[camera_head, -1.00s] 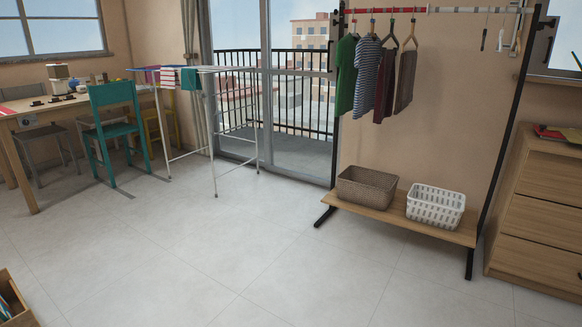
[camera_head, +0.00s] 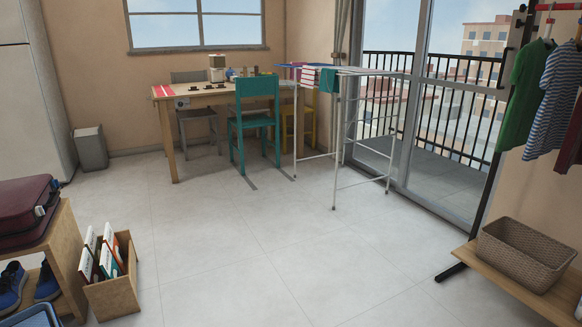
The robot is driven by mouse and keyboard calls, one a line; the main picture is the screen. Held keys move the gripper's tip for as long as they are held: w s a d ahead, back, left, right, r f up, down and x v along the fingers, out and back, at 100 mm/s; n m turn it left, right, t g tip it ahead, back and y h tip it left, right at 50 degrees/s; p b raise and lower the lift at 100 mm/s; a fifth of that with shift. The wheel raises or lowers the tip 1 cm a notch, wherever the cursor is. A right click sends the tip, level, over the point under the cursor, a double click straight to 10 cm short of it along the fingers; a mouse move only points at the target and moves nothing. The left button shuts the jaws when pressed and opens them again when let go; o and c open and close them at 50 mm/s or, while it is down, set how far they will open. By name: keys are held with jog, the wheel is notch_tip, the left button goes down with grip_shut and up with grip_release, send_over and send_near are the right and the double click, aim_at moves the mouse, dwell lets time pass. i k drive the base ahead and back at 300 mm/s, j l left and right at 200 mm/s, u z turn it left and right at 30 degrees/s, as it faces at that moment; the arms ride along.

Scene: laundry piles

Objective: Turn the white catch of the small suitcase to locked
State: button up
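A small dark red suitcase (camera_head: 22,205) lies flat on top of a wooden shelf unit at the left edge of the head view. Only its right part is in the picture; the rest is cut off. My gripper is not in view.
The wooden shelf (camera_head: 72,240) holds blue shoes (camera_head: 12,287). A wooden box of books (camera_head: 112,285) stands beside it on the floor. A drying rack (camera_head: 350,130), teal chair (camera_head: 254,118) and table (camera_head: 165,135) stand farther back. The middle floor is clear.

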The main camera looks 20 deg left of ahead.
aim_at(39, 211)
jog(key=i+j+u, duration=0.1)
jog(key=u, duration=0.35)
jog(key=i+u, duration=0.25)
jog(key=u, duration=0.2)
jog(key=i+u, duration=0.15)
jog(key=u, duration=0.3)
jog(key=i+u, duration=0.2)
jog(key=u, duration=0.25)
jog(key=i+l+u, duration=0.15)
jog(key=u, duration=0.3)
jog(key=i+l+u, duration=0.1)
jog(key=u, duration=0.15)
jog(key=i+l, duration=0.35)
jog(key=i+l+u, duration=0.1)
jog(key=i+l, duration=0.55)
jog(key=l, duration=0.25)
jog(key=i+l+u, duration=0.15)
jog(key=i+l, duration=0.5)
jog(key=l, duration=0.25)
jog(key=i+l+u, duration=0.1)
jog(key=i+l, duration=0.2)
jog(key=l, duration=0.15)
